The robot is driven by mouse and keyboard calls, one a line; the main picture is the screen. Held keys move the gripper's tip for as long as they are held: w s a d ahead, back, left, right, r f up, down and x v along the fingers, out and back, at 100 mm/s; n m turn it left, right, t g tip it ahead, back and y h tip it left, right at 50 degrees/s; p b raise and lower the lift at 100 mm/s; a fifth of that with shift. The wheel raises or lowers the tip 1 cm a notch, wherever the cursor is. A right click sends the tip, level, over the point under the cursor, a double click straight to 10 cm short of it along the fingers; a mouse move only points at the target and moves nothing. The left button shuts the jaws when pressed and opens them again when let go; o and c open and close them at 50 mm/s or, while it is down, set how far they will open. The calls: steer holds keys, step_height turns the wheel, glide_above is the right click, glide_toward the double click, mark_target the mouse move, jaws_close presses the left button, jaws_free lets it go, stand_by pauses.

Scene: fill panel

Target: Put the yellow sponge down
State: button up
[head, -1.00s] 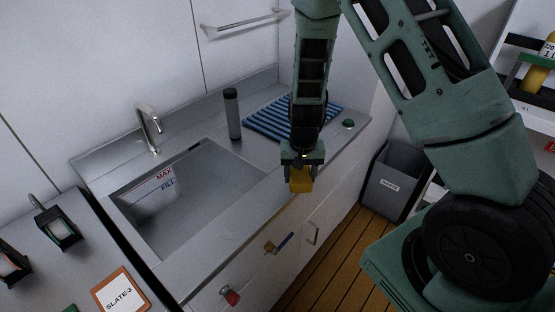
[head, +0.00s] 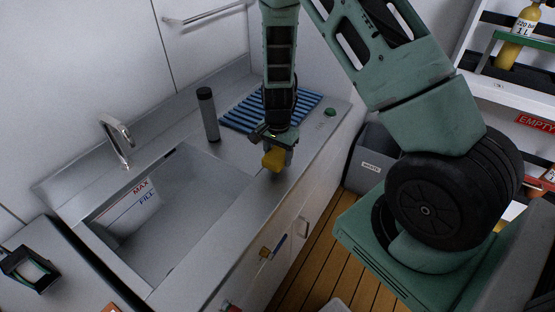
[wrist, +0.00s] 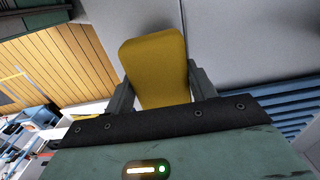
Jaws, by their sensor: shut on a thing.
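The yellow sponge (head: 273,160) is held between the fingers of my gripper (head: 275,152), which points down at the counter's front edge, right of the sink. In the wrist view the sponge (wrist: 155,62) sits between both fingers (wrist: 158,88) and sticks out beyond them. The grey counter top (head: 238,184) is close by in the head view. I cannot tell whether the sponge touches it.
The sink basin (head: 180,210) with its tap (head: 118,140) is to the left. A dark cylinder (head: 208,115) and a blue ribbed mat (head: 240,118) stand behind my gripper. A grey waste bin (head: 372,160) is on the floor at right.

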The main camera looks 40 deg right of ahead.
mark_target(278, 161)
steer(key=shift+f, duration=1.45)
steer(key=shift+f, duration=0.15)
steer(key=o, duration=1)
